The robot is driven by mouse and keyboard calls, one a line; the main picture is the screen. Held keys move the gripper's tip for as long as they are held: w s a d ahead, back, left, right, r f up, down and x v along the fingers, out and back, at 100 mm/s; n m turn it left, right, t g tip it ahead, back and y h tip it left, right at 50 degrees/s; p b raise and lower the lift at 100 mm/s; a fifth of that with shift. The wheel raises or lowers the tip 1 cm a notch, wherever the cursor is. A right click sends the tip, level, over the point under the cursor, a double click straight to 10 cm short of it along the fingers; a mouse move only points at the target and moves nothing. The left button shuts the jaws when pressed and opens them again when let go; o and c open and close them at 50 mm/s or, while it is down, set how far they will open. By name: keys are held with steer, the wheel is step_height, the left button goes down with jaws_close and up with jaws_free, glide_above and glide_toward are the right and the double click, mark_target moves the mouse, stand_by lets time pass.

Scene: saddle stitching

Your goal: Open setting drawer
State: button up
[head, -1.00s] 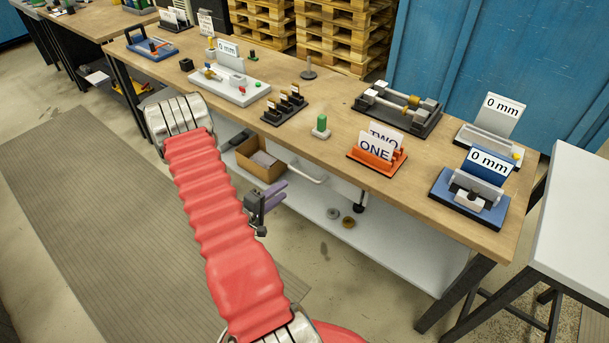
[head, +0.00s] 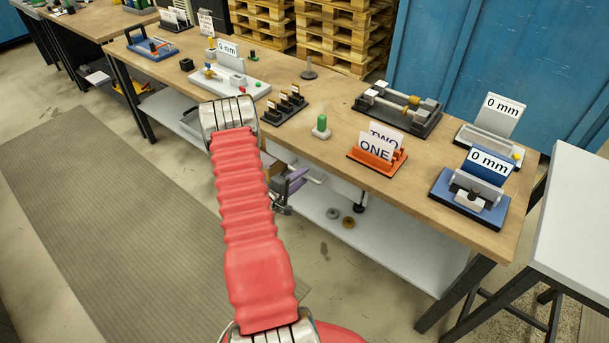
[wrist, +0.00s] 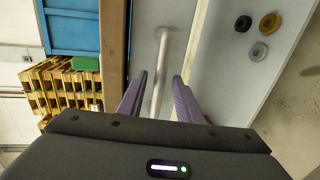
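The setting drawer (head: 342,187) is a pale front under the workbench top, mostly hidden by the bench edge and my arm. Its bar handle (wrist: 164,48) runs lengthwise through the wrist view, and its right end (head: 318,179) shows in the head view. My gripper (wrist: 160,82) has two purple fingers, apart, one on each side of the handle in the wrist view. A gap shows between each finger and the bar. In the head view my gripper (head: 297,182) is at the handle's left, partly behind my red-sleeved arm. I cannot tell how deep the bar lies between the fingers.
The workbench top (head: 285,138) overhangs close above my gripper. An orange card holder (head: 377,160) and a green-topped piece (head: 321,125) stand on top. The floor in front is free.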

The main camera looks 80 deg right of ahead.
steer(key=shift+x, duration=1.1)
steer(key=shift+c, duration=0.5)
jaws_close()
